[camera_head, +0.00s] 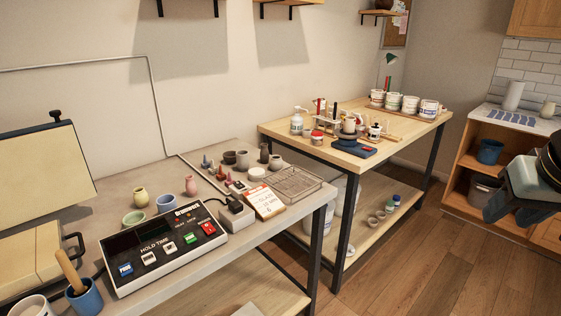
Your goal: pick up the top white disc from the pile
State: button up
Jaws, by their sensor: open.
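A small pile of white discs (257,174) sits on the grey table, behind the white card and left of the wire rack. The discs are small here, and I cannot tell how many there are. My gripper (492,211) shows at the right edge as a dark and pale blue-grey shape, partly cut off by the frame. It is open, with nothing seen in it, and is far to the right of the pile, in front of the wooden cabinet.
A control box (163,247) with coloured buttons stands in front of the pile. A wire rack (292,184) is right of it, and small pots and cones stand behind. A wooden table (411,127) with jars is farther back. Wooden floor (425,275) is clear at the lower right.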

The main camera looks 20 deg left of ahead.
aim_at(257, 173)
jog(key=z, duration=0.05)
jog(key=i, duration=1.2)
jog(key=u, duration=2.1)
jog(key=i, duration=0.5)
jog(key=z, duration=0.2)
jog(key=k, duration=0.85)
jog(key=u, duration=0.25)
jog(key=i, duration=0.15)
jog(key=z, duration=0.1)
